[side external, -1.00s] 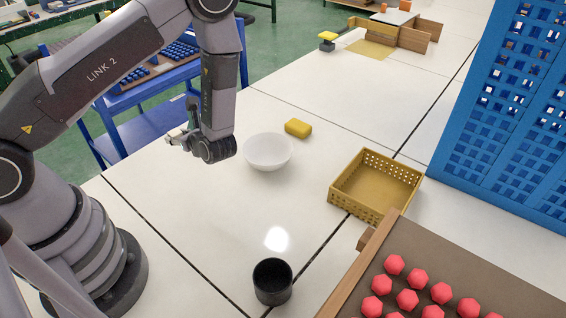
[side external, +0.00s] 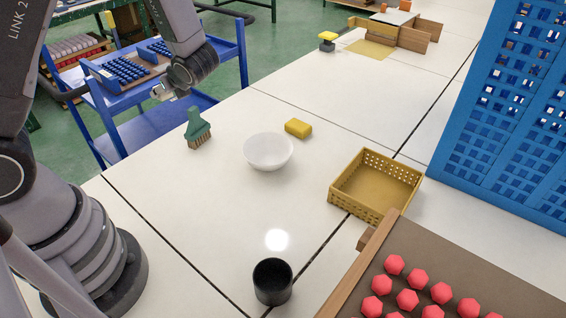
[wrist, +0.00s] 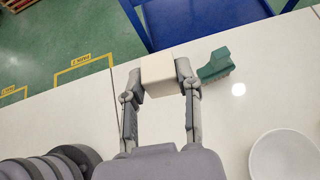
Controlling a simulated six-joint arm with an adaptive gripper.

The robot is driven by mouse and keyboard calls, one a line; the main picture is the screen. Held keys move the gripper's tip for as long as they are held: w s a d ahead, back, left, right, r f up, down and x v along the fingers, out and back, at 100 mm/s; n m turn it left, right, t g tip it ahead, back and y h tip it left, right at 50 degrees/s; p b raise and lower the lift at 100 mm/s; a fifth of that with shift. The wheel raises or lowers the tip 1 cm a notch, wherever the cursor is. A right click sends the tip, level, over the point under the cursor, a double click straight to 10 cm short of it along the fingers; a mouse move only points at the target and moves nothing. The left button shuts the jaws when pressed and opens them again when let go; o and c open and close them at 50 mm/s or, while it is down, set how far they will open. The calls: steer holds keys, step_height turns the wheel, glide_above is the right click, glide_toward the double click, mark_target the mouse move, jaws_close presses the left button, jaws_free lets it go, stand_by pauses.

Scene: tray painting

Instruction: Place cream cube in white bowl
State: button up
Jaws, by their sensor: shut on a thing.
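The cream cube (wrist: 158,74) is between the two fingers of my gripper (wrist: 160,82) in the wrist view. The fingers are shut on its sides. In the side external view my gripper (side external: 164,92) is at the upper left, up and left of the bowl in the picture; the cube is too small to make out there. The white bowl (side external: 268,152) stands upright on the table and looks empty. It also shows, partly cut off, at the lower right of the wrist view (wrist: 284,156).
A green brush (side external: 197,129) stands left of the bowl. A yellow block (side external: 298,128) lies behind the bowl. A yellow basket (side external: 378,184), a black cup (side external: 272,281) and a tray of red pieces (side external: 350,285) are to the front and right. A blue cart (side external: 160,122) stands beyond the table edge.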

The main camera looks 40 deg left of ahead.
step_height(320, 180, up, 4)
steer(key=shift+f+h, duration=0.15)
steer(key=shift+h, duration=0.25)
steer(key=shift+w+d+f+n+g, duration=0.25)
steer(key=shift+f+n+g, duration=0.15)
steer(key=shift+n+g, duration=0.1)
steer(key=n+g+h, duration=0.1)
steer(key=n+h, duration=0.1)
steer(key=n+t+h, duration=0.4)
steer(key=n+h, duration=0.1)
steer(key=n, duration=2)
glide_above(268, 148)
steer(key=s+d, duration=0.3)
steer(key=s, duration=0.1)
step_height(268, 148, down, 10)
steer(key=shift+w+d+f, duration=0.1)
steer(key=shift+f, duration=2.85)
steer(key=shift+w+d+f, duration=0.1)
steer(key=shift+f, duration=2.8)
